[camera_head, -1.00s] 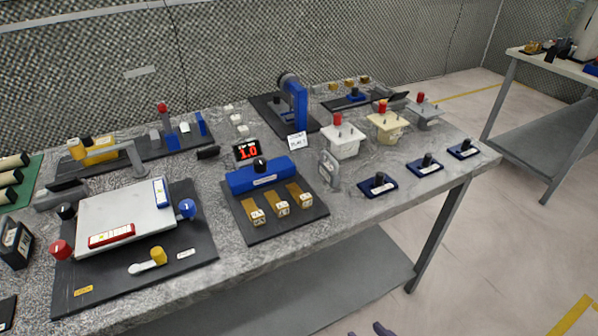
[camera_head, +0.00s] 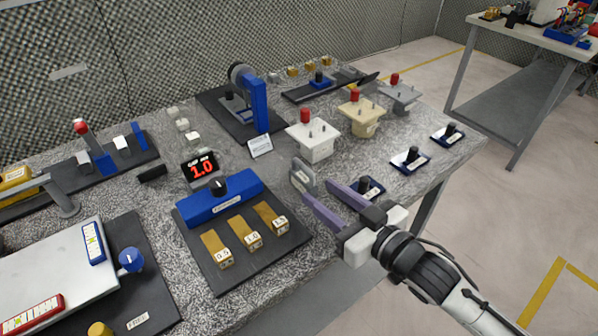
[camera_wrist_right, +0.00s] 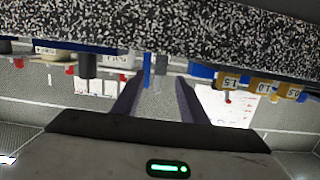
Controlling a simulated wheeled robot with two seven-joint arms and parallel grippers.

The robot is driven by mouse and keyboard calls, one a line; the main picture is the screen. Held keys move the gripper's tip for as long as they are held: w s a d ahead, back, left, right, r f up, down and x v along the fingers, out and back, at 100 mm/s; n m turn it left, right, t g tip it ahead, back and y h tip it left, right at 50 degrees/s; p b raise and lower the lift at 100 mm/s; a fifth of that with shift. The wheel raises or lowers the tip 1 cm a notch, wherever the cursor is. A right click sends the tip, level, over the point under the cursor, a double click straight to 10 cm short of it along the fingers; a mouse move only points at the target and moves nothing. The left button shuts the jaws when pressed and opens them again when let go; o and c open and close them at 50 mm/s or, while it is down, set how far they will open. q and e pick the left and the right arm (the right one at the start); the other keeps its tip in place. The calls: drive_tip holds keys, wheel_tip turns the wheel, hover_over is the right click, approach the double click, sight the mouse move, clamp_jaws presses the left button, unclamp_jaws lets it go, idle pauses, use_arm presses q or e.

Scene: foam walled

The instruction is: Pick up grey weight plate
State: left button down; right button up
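The grey weight plate (camera_head: 302,176) stands upright on the table in the head view, right of the black board with the blue block. My right gripper (camera_head: 319,191) comes in from the lower right. Its two purple fingers are spread and empty, with the tips close to the plate's right and near side; I cannot tell whether they touch it. In the wrist view, which is upside down, the fingers (camera_wrist_right: 157,80) are apart. A narrow grey piece (camera_wrist_right: 161,65) hangs between the tips, likely the plate edge-on. My left gripper is not in view.
A blue block (camera_head: 219,197) with brass weights stands left of the plate. A blue pad with a black knob (camera_head: 369,187) sits close behind the fingers. A white block (camera_head: 313,145) with a red knob stands behind. The table's front edge runs beneath my right arm.

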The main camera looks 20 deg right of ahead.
sight(310, 185)
drive_tip(key=shift+x, duration=3.85)
drive_tip(key=shift+f, duration=0.2)
clamp_jaws()
drive_tip(key=shift+r, duration=0.15)
